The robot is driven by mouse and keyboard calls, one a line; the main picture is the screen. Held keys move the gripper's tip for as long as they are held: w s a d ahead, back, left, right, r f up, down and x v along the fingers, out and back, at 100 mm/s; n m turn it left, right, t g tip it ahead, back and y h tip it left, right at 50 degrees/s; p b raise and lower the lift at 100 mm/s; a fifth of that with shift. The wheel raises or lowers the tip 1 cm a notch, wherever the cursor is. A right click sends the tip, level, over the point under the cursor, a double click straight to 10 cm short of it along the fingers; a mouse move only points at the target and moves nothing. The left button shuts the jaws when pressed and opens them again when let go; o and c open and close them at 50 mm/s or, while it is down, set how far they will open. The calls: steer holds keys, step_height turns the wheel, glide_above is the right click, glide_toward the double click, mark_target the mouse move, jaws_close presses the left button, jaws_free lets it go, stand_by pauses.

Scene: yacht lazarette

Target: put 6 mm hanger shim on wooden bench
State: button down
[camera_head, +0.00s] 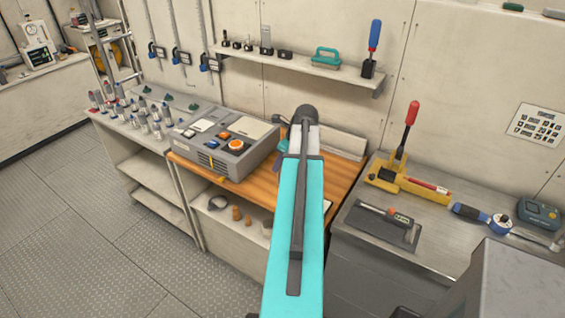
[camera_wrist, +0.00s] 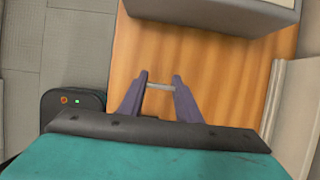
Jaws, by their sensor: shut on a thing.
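The wooden bench (camera_head: 262,188) stands in the middle of the head view, with an orange-brown top. It also fills the middle of the wrist view (camera_wrist: 210,60). My gripper (camera_wrist: 160,85) has purple fingers and is over the bench top. It is shut on a thin grey piece, the 6 mm hanger shim (camera_wrist: 160,87), which spans the gap between the fingertips. I cannot tell whether the shim touches the wood. In the head view my teal arm hides the shim and most of the gripper.
A grey control box (camera_head: 222,143) with orange knobs sits on the bench's left part. A pale long block (camera_head: 340,143) lies along the back. The bench top around the fingers is bare. A grey worktop (camera_head: 450,235) with tools adjoins on the right; a shelf (camera_head: 300,68) hangs above.

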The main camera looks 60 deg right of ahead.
steer(key=shift+f, duration=0.7)
steer(key=shift+f, duration=0.15)
steer(key=c, duration=1.3)
jaws_free()
steer(key=b+v, duration=0.2)
steer(key=v, duration=1)
steer(key=shift+w, duration=0.15)
